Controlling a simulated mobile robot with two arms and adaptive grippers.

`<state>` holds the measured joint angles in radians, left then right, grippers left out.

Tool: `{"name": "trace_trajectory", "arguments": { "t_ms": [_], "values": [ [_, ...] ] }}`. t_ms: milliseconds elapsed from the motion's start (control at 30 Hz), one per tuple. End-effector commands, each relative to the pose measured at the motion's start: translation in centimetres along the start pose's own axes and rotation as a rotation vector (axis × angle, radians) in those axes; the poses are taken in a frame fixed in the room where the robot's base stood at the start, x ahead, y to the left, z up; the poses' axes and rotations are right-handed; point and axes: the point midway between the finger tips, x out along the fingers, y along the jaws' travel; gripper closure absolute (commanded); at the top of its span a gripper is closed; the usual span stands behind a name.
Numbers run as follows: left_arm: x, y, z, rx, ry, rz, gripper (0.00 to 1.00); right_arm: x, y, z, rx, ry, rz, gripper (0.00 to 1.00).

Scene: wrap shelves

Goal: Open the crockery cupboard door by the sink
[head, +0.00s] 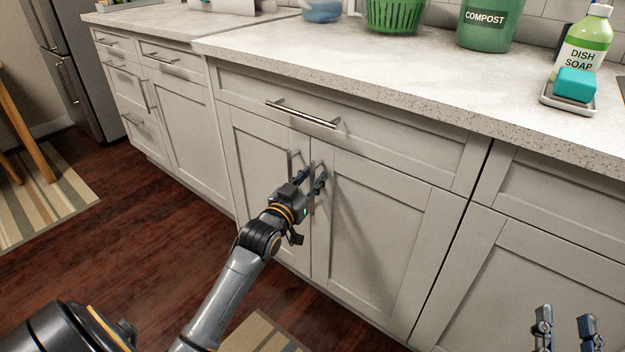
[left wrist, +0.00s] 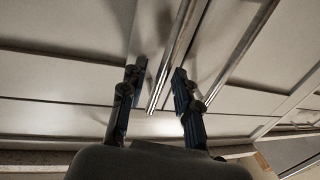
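A pair of pale cupboard doors stands shut below a wide drawer: a left door (head: 258,150) and a right door (head: 372,235). Each has an upright bar handle near the middle seam. My left gripper (head: 312,180) is at these handles with its fingers open and apart. In the left wrist view the right door's handle (left wrist: 176,55) runs between the open fingers (left wrist: 157,95), and I see no clear contact. The other handle (left wrist: 240,50) lies outside the fingers. My right gripper (head: 565,328) is open and empty at the lower right, in front of the neighbouring cupboard.
The drawer handle (head: 302,113) sticks out above the doors. The counter (head: 330,55) holds a green basket (head: 393,14), a compost bin (head: 487,25), dish soap (head: 588,45) and a sponge (head: 575,84) on a dish.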

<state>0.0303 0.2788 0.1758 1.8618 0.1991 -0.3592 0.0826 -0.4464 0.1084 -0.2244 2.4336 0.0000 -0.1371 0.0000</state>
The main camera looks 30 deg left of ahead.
Motion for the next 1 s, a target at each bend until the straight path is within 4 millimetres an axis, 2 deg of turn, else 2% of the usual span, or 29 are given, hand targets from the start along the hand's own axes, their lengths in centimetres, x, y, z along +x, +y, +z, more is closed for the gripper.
{"name": "trace_trajectory", "arguments": {
  "t_ms": [367,533,1000],
  "values": [
    [0.44,0.01,-0.04,0.000,0.000,0.000,0.69,0.04,-0.08,-0.55,0.001,0.030,-0.002,0.60],
    [0.43,0.00,-0.03,0.000,0.000,0.000,1.00,0.04,-0.07,-0.54,0.001,0.030,-0.001,0.60],
    [0.26,-0.12,-0.06,-0.001,-0.001,-0.005,1.00,0.07,-0.02,-0.10,0.001,-0.003,0.000,0.60]
  ]
}}
